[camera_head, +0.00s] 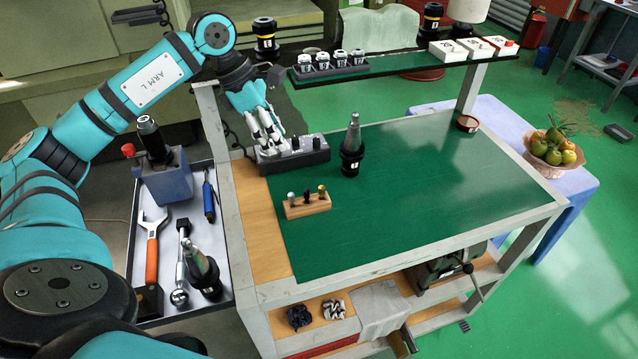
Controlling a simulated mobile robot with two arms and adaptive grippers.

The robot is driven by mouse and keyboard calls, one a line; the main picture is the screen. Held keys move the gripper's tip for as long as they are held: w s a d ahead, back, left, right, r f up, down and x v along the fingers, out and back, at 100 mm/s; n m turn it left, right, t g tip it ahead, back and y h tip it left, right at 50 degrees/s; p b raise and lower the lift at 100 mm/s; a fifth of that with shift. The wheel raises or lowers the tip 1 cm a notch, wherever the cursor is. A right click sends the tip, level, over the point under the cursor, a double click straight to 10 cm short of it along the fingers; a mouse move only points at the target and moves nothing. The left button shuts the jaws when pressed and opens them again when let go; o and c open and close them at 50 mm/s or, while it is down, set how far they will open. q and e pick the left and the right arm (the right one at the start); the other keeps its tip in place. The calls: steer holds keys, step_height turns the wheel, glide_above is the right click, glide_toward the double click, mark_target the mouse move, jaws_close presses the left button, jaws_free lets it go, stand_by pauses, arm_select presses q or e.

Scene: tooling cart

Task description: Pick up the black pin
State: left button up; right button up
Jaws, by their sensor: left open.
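A small wooden block (308,207) stands on the green mat near the left edge of the cart's top. Three small pins stand upright in it. The black pin (307,195) is the middle one, between a silver pin (291,198) and a gold pin (322,190). My left gripper (268,136) is open, pointing down near the far left corner of the top. It is behind and to the left of the wooden block, apart from the pins. My right gripper is not in view.
A dark rack (292,157) lies directly by my left gripper's fingers; contact is unclear. A black tool holder (351,150) stands to the right of the wooden block. A raised shelf (400,64) carries more holders and white boxes. The mat's right part is mostly clear.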

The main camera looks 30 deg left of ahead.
arm_select(q)
steer(key=p, duration=0.2)
glide_toward(306, 190)
steer(key=shift+d+f, duration=0.35)
steer(key=shift+f, duration=0.05)
steer(key=x, duration=0.1)
steer(key=p+x, duration=0.1)
steer(key=x, duration=0.1)
steer(key=shift+w+a, duration=0.1)
steer(key=shift+w, duration=0.15)
steer(key=shift+p+x, duration=0.45)
steer(key=shift+x, duration=0.35)
steer(key=p+x, duration=0.1)
steer(key=x, duration=0.2)
steer(key=shift+f+p, duration=0.35)
steer(key=shift+p, duration=0.05)
steer(key=shift+d+f, duration=0.2)
steer(key=shift+f, duration=0.2)
jaws_close()
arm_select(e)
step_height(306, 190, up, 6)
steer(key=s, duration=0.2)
